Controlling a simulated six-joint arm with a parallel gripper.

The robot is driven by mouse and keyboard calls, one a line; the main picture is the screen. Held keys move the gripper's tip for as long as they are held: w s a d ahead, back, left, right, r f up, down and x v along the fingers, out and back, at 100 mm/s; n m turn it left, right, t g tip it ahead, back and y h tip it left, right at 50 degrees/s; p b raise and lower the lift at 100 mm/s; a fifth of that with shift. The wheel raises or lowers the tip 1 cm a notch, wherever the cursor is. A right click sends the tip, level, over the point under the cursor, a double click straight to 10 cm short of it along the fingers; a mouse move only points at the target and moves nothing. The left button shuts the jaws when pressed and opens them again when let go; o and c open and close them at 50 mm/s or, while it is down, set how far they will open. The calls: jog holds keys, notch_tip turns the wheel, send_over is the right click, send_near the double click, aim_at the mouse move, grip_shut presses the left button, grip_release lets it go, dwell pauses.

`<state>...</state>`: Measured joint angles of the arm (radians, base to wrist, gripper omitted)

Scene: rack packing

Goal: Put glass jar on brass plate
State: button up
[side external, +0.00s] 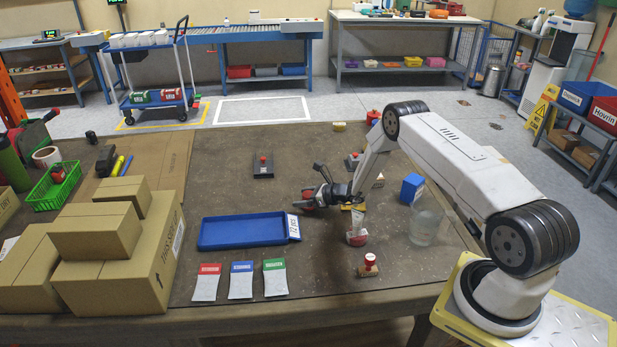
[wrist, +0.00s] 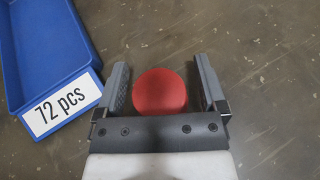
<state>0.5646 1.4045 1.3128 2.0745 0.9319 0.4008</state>
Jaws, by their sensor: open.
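The clear glass jar (side external: 424,228) stands upright at the right of the table, in front of a blue box and close to my arm's base. A small flat yellow piece (side external: 354,207), perhaps the brass plate, shows just below my wrist and is partly hidden. My gripper (side external: 307,200) is low over the middle of the table, right of the blue tray, and well left of the jar. In the wrist view my gripper (wrist: 163,90) is open, with a round red object (wrist: 160,92) between its fingers and gaps at both sides. Neither jar nor plate shows there.
The blue tray (side external: 242,231), labelled 72 pcs, lies left of my gripper. A red-based tube (side external: 357,228), a stamp (side external: 368,266) and a blue box (side external: 412,188) stand nearby. Cartons (side external: 110,245) fill the left. The table behind the tray is mostly clear.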

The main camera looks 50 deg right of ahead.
jog(key=shift+v, duration=3.85)
jog(key=shift+w, duration=0.1)
jog(key=s+a+r+n+g+y, duration=0.2)
jog(key=s+a+r+n+g, duration=0.25)
jog(key=a+n, duration=0.35)
jog(key=s+a+r+n+g+y, duration=0.1)
jog(key=s+a+r+n+g, duration=0.35)
jog(key=a, duration=0.45)
jog(key=s+a+r+n+h, duration=0.3)
jog(key=s+r+n, duration=0.2)
jog(key=n, duration=0.5)
jog(key=s+a+r+n+g+h, duration=0.1)
jog(key=s+a+r+n+h, duration=0.2)
jog(key=s+n, duration=0.4)
jog(key=r+n+h, duration=0.1)
jog(key=n, duration=0.2)
jog(key=shift+s+r, duration=0.35)
jog(key=shift+r, duration=0.05)
jog(key=shift+o, duration=0.4)
jog(key=shift+a, duration=0.1)
jog(key=shift+o, duration=0.2)
